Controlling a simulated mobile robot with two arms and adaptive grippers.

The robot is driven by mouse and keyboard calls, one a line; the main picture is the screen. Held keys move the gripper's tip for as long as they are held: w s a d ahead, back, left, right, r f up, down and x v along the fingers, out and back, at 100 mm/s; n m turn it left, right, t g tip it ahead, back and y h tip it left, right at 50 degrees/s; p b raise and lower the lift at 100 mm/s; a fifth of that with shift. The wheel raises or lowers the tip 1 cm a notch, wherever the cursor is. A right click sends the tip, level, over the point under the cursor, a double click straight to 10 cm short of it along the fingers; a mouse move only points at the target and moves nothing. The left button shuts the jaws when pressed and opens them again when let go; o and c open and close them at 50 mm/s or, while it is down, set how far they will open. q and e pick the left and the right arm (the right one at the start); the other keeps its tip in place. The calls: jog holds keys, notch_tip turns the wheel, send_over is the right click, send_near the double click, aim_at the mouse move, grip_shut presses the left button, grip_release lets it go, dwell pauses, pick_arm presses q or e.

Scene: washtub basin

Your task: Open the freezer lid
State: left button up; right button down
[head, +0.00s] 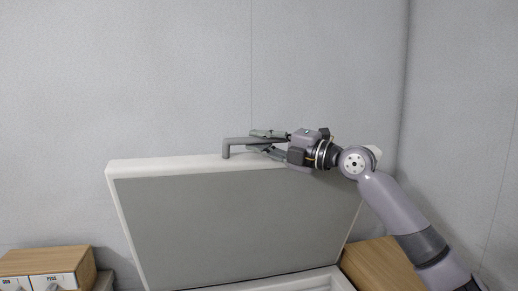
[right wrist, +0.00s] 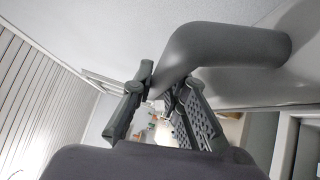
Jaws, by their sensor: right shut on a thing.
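The freezer lid (head: 225,232) stands raised at a steep tilt in the head view, its grey inner panel and white rim facing me. A strip of the freezer's white body (head: 310,282) shows below it at the bottom edge. The grey bar handle (head: 236,145) sits on the lid's upper edge. My right gripper (head: 262,141) is shut on the handle, with its fingers on either side of it. In the right wrist view the bent handle (right wrist: 215,50) passes between the fingers. My left gripper is not in view.
A wooden drawer unit (head: 45,265) with white labelled fronts stands at the lower left. A wooden surface (head: 382,265) lies to the right of the freezer, below my right arm. Grey walls rise behind and to the right of the lid.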

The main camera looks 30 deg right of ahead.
dwell(0.3)
jog(key=c, duration=1.6)
grip_release()
jog(key=shift+o, duration=0.2)
jog(key=shift+s+d+f, duration=0.15)
jog(key=shift+s+d, duration=0.1)
jog(key=shift+s, duration=0.05)
jog(key=v, duration=1.1)
jog(key=shift+s, duration=0.1)
